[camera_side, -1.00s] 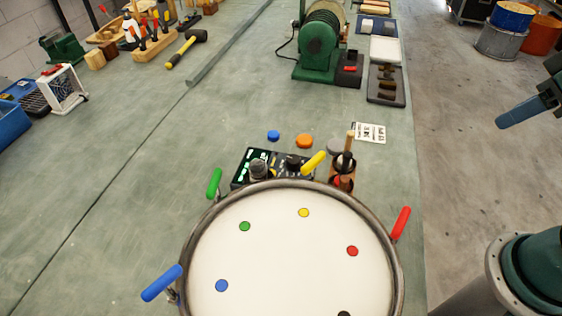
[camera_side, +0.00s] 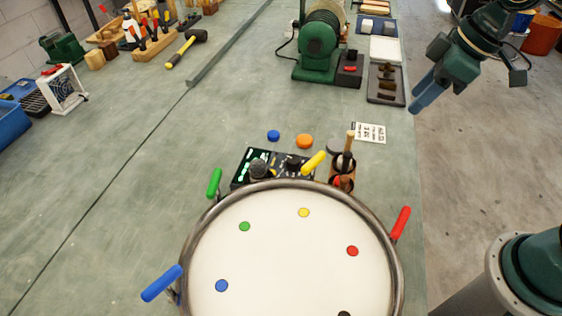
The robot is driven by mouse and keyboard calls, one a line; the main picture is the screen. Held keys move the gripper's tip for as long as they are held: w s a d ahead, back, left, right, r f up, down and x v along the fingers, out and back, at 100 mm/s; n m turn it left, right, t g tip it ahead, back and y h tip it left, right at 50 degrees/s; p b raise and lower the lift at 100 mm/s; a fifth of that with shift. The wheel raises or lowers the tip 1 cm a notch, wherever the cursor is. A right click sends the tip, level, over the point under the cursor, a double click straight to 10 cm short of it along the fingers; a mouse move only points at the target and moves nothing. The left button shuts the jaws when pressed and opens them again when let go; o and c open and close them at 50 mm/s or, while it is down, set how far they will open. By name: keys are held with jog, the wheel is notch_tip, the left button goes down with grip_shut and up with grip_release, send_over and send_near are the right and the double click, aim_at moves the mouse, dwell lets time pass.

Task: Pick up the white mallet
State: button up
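A wooden holder (camera_side: 342,184) stands just behind the drum's far rim. It holds upright mallets, one with a tan wooden handle (camera_side: 350,141). Their lower parts are partly hidden in the holder. I cannot tell for sure which one is the white mallet. My gripper (camera_side: 424,96) is in the air at the upper right, up and to the right of the holder and apart from it. Its blue fingers point down and left and overlap in this view, so their opening does not show.
The large drum (camera_side: 290,250) fills the lower middle, with coloured handles sticking out around its rim. A black control box (camera_side: 262,168) sits left of the holder.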

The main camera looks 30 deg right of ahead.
aim_at(348, 147)
jog(key=w+a+f+n+y, duration=0.1)
jog(key=w+f+n, duration=0.2)
jog(key=w+f, duration=0.2)
jog(key=shift+w+a+f+g, duration=0.35)
jog(key=shift+w+g, duration=0.05)
jog(key=shift+w, duration=0.2)
jog(key=shift+f, duration=0.1)
jog(key=x, duration=0.8)
jog(key=shift+a, duration=0.15)
jog(key=shift+f, duration=0.3)
jog(key=shift+x, duration=2.5)
jog(key=shift+r, duration=0.1)
grip_shut()
